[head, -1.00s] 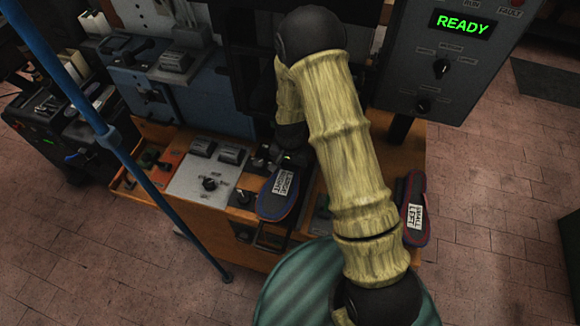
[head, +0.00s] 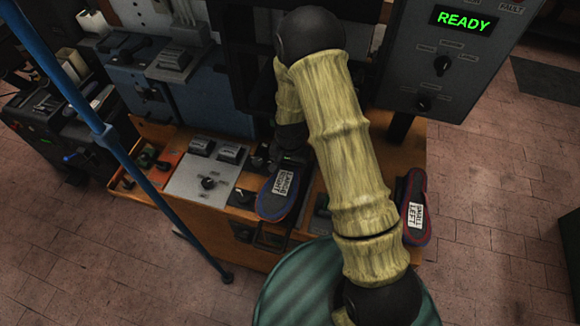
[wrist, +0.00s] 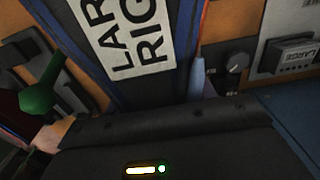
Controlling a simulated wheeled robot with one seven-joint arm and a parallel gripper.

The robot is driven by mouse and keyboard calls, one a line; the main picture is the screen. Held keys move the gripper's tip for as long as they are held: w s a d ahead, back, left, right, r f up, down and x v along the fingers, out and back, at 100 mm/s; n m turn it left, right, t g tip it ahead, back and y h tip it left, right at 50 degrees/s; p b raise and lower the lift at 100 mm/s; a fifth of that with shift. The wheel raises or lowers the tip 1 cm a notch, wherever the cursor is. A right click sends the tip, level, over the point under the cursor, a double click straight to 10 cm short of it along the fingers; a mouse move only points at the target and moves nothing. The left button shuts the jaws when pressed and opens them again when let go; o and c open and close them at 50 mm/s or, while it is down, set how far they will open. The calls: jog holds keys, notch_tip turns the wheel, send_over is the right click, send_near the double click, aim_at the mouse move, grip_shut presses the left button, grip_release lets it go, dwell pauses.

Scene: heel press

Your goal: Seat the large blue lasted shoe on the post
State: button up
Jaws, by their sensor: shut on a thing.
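The large blue lasted shoe (head: 272,205) is dark blue with a red edge line and a white label. In the wrist view the shoe (wrist: 185,45) fills the upper middle, and its cut-off label reads "LAR" over "RIG". My gripper (head: 288,160) is shut on the shoe's far end, just behind the label. The gripper's dark body (wrist: 165,140) fills the bottom of the wrist view and hides the held end. The shoe is over the orange-brown bench. I cannot make out the post, or whether the shoe touches anything below.
A second shoe (head: 416,222), labelled "SMALL LEFT", is at the bench's right end. A grey switch panel (head: 205,183) is left of the held shoe. A control box (head: 455,60) shows READY. A blue pole (head: 150,190) crosses the left side. My arm hides part of the bench.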

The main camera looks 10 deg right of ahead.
jog(key=shift+f, duration=0.1)
jog(key=o, duration=1.3)
jog(key=shift+c, duration=0.2)
notch_tip(320, 180, up, 17)
jog(key=b, duration=0.4)
jog(key=shift+r, duration=0.2)
